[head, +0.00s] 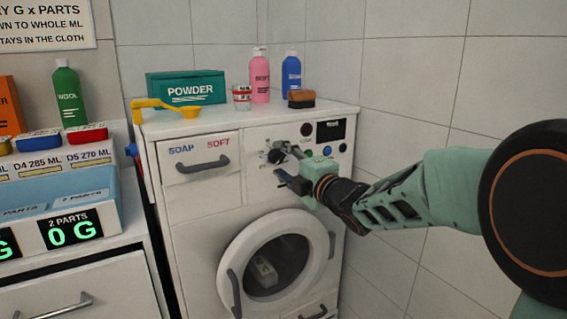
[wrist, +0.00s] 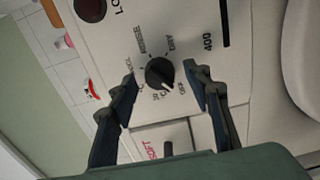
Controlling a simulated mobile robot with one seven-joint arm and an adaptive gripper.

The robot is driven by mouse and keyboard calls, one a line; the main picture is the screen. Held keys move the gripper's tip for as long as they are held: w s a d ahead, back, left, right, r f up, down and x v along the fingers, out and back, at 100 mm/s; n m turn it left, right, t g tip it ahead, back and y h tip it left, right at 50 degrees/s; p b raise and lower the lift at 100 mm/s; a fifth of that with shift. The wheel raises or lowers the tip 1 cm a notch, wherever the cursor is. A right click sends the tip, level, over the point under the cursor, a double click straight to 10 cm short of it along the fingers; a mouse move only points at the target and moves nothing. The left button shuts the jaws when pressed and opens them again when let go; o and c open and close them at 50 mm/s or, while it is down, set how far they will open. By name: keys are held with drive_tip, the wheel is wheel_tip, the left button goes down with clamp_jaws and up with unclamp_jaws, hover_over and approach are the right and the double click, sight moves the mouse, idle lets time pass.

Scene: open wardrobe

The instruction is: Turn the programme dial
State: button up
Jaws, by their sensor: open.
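The programme dial (wrist: 160,73) is a round black knob with a white pointer line, ringed by printed labels, on the washing machine's white front panel. In the wrist view it sits between and a little beyond the two open fingertips of my gripper (wrist: 162,85), with a gap on both sides. In the head view my gripper (head: 283,166) is at the control panel, right of the soap drawer, and the dial (head: 275,156) is partly hidden by the fingers. The washing machine (head: 200,215) has a closed round door (head: 225,255) below the panel.
On the machine's top stand a teal powder box (head: 185,90), a yellow scoop (head: 165,108), a glass (head: 242,97), pink (head: 260,78) and blue (head: 291,75) bottles and a brush (head: 301,98). A tiled wall is close on the right. A counter with a blue tray (head: 60,190) stands left.

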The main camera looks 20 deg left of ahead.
drive_tip(key=shift+w+a, duration=0.2)
drive_tip(key=shift+a, duration=0.05)
drive_tip(key=shift+c, duration=0.4)
drive_tip(key=c, duration=1.1)
drive_tip(key=shift+m, duration=0.3)
